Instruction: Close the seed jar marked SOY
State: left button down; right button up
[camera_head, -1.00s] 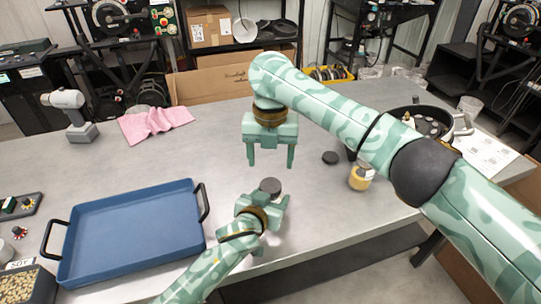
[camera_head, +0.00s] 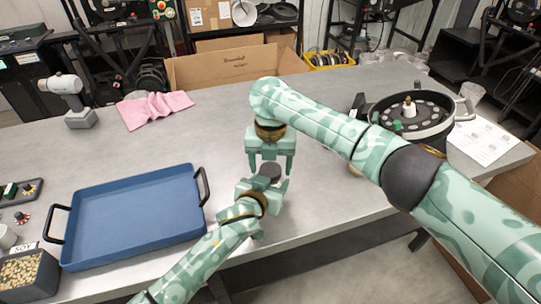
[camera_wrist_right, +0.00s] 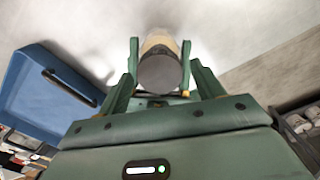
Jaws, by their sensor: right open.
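A seed jar (camera_wrist_right: 158,42) with pale yellowish contents shows in the right wrist view, capped by a round dark lid (camera_wrist_right: 158,73). In the head view the same dark lid (camera_head: 270,170) sits at my left gripper (camera_head: 262,188), which appears shut around the jar's body. Most of the jar is hidden there. My right gripper (camera_head: 270,160) points down, open, just above the lid, with its fingers to either side. I cannot read a marking on the jar. A SOY label (camera_head: 22,248) stands by a seed bin (camera_head: 28,275) at the lower left.
A blue tray (camera_head: 135,215) lies left of my grippers. A pink cloth (camera_head: 153,108) and a grey scanner-like device (camera_head: 68,100) are behind it. A round black seed meter (camera_head: 410,115) stands at the right. My right arm covers part of the table's right half.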

jog(key=shift+f, duration=0.1)
jog(key=c, duration=1)
jog(key=m, duration=1)
jog(key=o, duration=1.1)
